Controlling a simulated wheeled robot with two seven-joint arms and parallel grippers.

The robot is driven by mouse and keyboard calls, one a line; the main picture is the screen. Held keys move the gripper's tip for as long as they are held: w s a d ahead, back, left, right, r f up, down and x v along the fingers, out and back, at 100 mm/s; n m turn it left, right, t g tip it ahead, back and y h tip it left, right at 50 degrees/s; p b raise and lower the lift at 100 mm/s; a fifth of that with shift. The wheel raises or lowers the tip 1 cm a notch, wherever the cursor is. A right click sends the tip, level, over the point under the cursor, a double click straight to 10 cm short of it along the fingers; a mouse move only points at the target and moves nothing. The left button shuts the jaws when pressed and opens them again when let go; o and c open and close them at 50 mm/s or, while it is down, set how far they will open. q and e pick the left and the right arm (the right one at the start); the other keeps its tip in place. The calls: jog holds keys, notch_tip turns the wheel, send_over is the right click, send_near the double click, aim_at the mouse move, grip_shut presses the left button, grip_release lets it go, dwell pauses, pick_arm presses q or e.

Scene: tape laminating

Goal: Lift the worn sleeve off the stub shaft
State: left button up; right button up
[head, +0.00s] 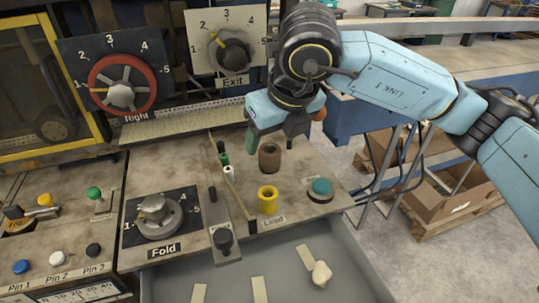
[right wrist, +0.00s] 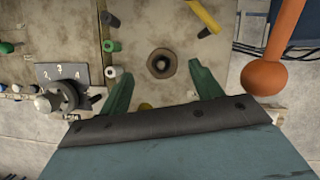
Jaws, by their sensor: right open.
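A brown, dark-topped sleeve (head: 269,157) stands upright on the worn panel, right of centre in the head view. I take it as the worn sleeve. In the right wrist view it shows from above as a brown ring (right wrist: 161,64) with a dark centre. Whether the shaft itself shows in that centre, I cannot tell. My right gripper (head: 272,138) is open above the sleeve and slightly behind it. In the right wrist view its green fingers (right wrist: 160,72) lie either side of the sleeve, apparently without touching it. My left gripper is not in view.
A yellow sleeve (head: 268,199) stands in front of the brown one. A teal button (head: 320,188) is to its right, and green and white spools (head: 227,167) to its left. The Fold dial (head: 156,216) is further left. A grey tray (head: 299,237) lies in front.

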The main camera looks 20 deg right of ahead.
aim_at(271, 146)
jog(key=x, duration=0.3)
jog(key=p+x, duration=0.1)
jog(key=x, duration=0.1)
jog(key=shift+d+f, duration=0.1)
jog(key=shift+d, duration=0.1)
jog(key=c, duration=1.1)
notch_tip(271, 146, up, 10)
jog(key=shift+r+b, duration=0.1)
jog(key=shift+b, duration=0.35)
